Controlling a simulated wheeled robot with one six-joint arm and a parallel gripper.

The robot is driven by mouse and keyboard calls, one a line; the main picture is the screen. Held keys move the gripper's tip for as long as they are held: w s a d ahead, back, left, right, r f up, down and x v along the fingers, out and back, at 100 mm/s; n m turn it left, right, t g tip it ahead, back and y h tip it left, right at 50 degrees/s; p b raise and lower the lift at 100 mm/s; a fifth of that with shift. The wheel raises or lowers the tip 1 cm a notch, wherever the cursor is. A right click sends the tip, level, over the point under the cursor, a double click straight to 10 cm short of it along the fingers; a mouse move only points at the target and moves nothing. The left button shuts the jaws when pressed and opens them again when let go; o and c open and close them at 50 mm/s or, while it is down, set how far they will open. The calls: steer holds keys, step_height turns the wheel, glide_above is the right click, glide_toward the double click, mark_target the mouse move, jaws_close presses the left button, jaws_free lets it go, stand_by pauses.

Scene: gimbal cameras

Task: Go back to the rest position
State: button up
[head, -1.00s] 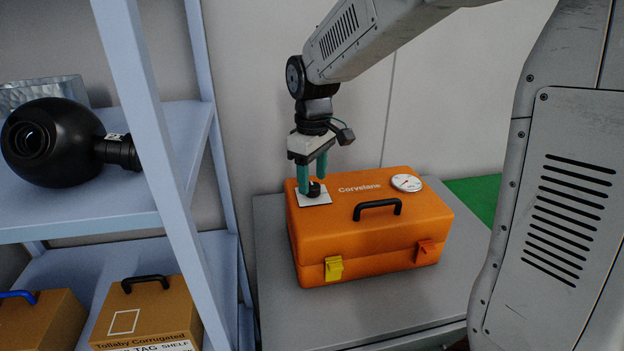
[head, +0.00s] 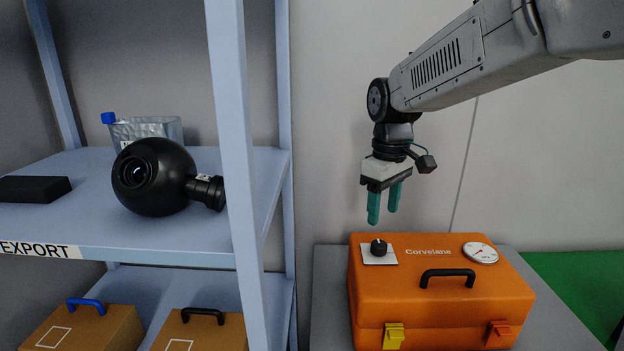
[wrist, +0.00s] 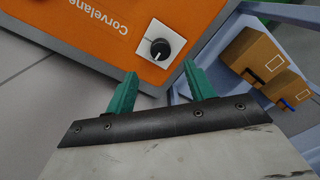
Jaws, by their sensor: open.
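My gripper (head: 384,205) hangs in the air with its two green fingers pointing down, above the left part of the orange case. Its fingers are apart and nothing is between them; the wrist view also shows the open fingers (wrist: 160,90). The orange case (head: 440,312) stands on a grey surface. On its lid are a black knob (head: 378,246) on a white plate, a black handle (head: 447,275) and a round white dial (head: 480,252). In the wrist view the knob (wrist: 160,49) lies just beyond the fingertips, clear of them.
A pale blue shelf unit (head: 243,150) stands to the left. It holds a round black camera-like object (head: 155,178), a clear container (head: 148,130), a flat black box (head: 33,189) and, below, brown cartons (head: 92,328). Open air surrounds my gripper. A green patch (head: 580,285) lies at right.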

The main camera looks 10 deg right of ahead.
steer(key=s, duration=0.1)
steer(key=s+f+m, duration=0.1)
steer(key=s, duration=0.1)
steer(key=shift+s+d+f+m+g, duration=0.1)
steer(key=shift+f+m+g, duration=0.25)
steer(key=shift+m+g, duration=0.05)
steer(key=s+d+m+t, duration=0.2)
steer(key=s+m, duration=0.3)
steer(key=s, duration=1.8)
steer(key=shift+s+d+r, duration=0.15)
steer(key=shift+s+d, duration=0.1)
steer(key=shift+s, duration=0.15)
